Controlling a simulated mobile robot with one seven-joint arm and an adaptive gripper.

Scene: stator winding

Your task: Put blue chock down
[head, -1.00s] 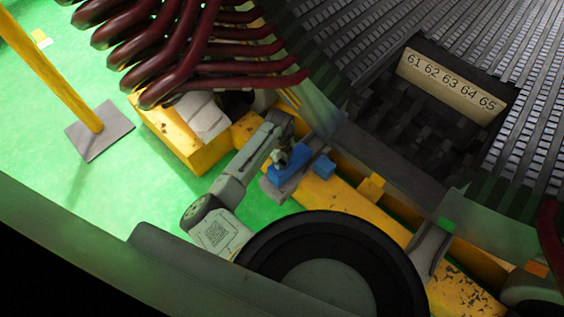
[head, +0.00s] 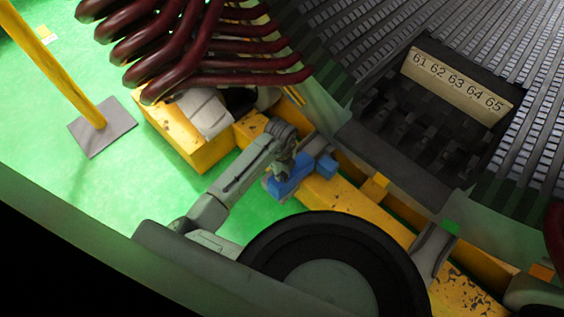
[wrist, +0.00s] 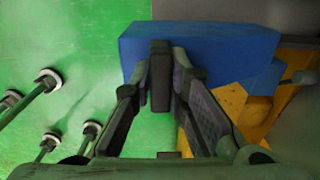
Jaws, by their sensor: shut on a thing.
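A blue chock (head: 287,182) is at my gripper (head: 287,166), beside the yellow beam and over its near edge in the head view.
The yellow beam (head: 340,205) runs toward lower right. Dark red coil ends (head: 180,55) hang at upper left. A yellow post (head: 65,75) stands left. Green floor (head: 130,185) lies open at left.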

